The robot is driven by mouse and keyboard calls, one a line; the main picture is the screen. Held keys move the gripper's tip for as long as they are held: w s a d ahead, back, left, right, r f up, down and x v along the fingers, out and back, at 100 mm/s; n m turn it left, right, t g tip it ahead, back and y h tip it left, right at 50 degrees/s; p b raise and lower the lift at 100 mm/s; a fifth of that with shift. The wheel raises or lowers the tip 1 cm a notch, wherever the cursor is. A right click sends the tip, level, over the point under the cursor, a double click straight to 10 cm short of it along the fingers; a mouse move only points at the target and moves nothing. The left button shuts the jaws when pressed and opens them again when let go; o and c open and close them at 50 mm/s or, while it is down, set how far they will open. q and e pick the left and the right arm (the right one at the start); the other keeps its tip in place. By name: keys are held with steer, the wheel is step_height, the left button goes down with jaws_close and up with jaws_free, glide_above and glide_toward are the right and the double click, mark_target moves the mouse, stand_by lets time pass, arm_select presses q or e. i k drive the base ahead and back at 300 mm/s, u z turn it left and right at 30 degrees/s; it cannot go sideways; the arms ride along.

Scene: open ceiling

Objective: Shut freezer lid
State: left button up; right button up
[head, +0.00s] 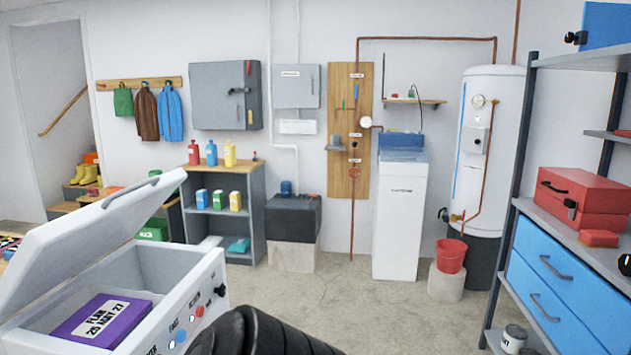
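The white chest freezer (190,277) stands at the lower left, close to me, and its lower part is cut off by the frame. Its lid (100,232) is raised and tilted, hinged along the left side, with the opening facing right. Inside lies a purple box (84,328) with a white label. The front panel has a red knob, a blue knob and a black part. A dark ribbed shape at the bottom centre stands in front of the freezer's corner; I cannot tell what part it is. Neither gripper shows clearly.
A rack with blue drawers (548,268) is at right. The middle floor is clear.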

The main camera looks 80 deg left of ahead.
mark_target(50, 254)
steer(key=u, duration=3.65)
steer(key=k, duration=0.45)
steer(key=z, duration=0.35)
steer(key=i, duration=0.9)
steer(key=u, duration=0.5)
